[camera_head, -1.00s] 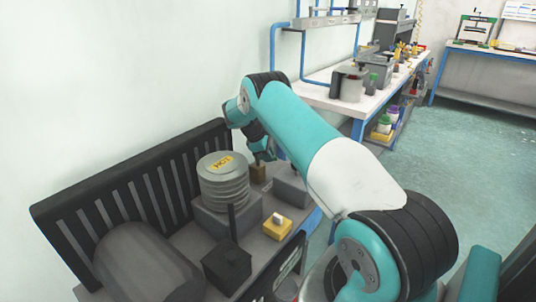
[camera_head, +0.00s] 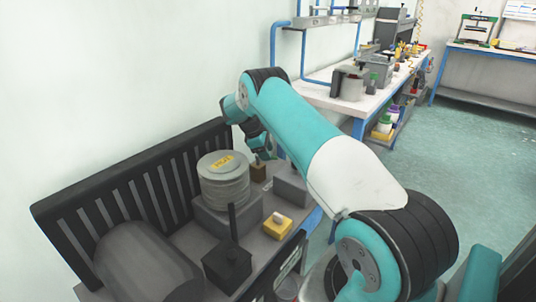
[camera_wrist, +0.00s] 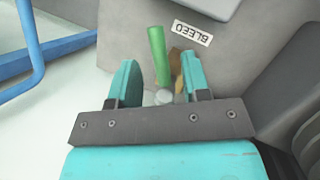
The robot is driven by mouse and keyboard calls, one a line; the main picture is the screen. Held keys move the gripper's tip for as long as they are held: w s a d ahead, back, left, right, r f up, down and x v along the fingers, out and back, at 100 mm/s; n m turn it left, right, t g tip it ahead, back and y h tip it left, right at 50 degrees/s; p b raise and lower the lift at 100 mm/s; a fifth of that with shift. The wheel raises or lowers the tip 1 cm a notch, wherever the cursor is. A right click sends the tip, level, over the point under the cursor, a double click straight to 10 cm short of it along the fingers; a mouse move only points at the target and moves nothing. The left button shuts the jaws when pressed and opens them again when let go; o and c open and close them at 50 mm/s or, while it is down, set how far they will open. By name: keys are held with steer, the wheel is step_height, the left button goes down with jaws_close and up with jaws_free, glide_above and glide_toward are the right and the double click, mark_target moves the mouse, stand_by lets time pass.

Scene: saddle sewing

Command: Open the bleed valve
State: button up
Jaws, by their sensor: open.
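The bleed valve shows in the wrist view as a green lever handle (camera_wrist: 157,48) beside a small brass-brown body (camera_wrist: 177,66), with a pale round part (camera_wrist: 163,96) at its lower end. A white label (camera_wrist: 193,33) reading BLEED, upside down, lies next to it. My gripper (camera_wrist: 160,68) is open, its teal fingers on either side of the handle's lower part. I cannot tell whether either finger touches it. In the head view my gripper (camera_head: 261,150) is over the far end of the bench and partly hidden by my arm; a small brown block (camera_head: 258,173) sits just below.
A ribbed grey cylinder marked HOT (camera_head: 224,180) stands close to my gripper's left. A yellow box with a pale button (camera_head: 277,226) and a dark box with an upright post (camera_head: 228,266) are nearer. A slatted dark panel (camera_head: 140,190) lines the wall side.

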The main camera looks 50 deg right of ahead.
steer(key=v, duration=0.6)
steer(key=shift+r, duration=0.1)
steer(key=s+r+t+y+b, duration=0.35)
steer(key=r+b, duration=0.25)
steer(key=r, duration=0.4)
steer(key=shift+n+h, duration=0.3)
steer(key=shift+h, duration=0.15)
steer(key=d+f, duration=0.1)
steer(key=f, duration=0.4)
steer(key=w+d+f+b, duration=0.1)
steer(key=f, duration=0.5)
steer(key=d+f, duration=0.1)
steer(key=f, duration=0.5)
steer(key=shift+w+d+b, duration=0.1)
steer(key=shift+w+b, duration=0.05)
steer(key=shift+b, duration=0.15)
